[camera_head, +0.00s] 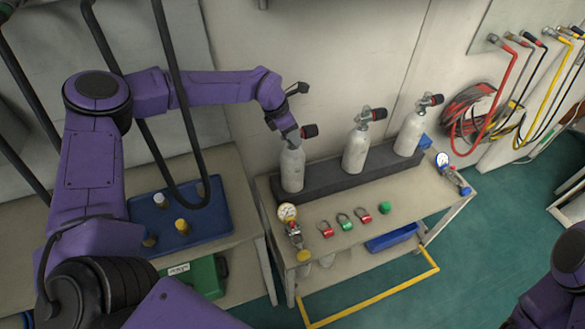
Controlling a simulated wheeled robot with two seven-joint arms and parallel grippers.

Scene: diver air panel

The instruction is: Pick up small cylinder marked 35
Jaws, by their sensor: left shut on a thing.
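Three small white cylinders with black valve knobs stand in a row on the workbench: the left cylinder (292,170), the middle cylinder (356,152) and the right cylinder (409,135). No marking such as 35 can be read on any of them. My left gripper (291,134) reaches down from above onto the left cylinder's neck and is shut on it. The fingers are small and partly hidden by the valve. This cylinder is upright, its base at the dark rack (345,178). My right gripper is out of view; only part of that arm shows at lower right.
The bench (330,262) also holds a gauge regulator (291,225), red and green shackle-like pieces (345,222), a green cap (384,208) and another gauge (443,160). A blue tray (215,222) lies at left. Hoses (508,85) hang on the right wall.

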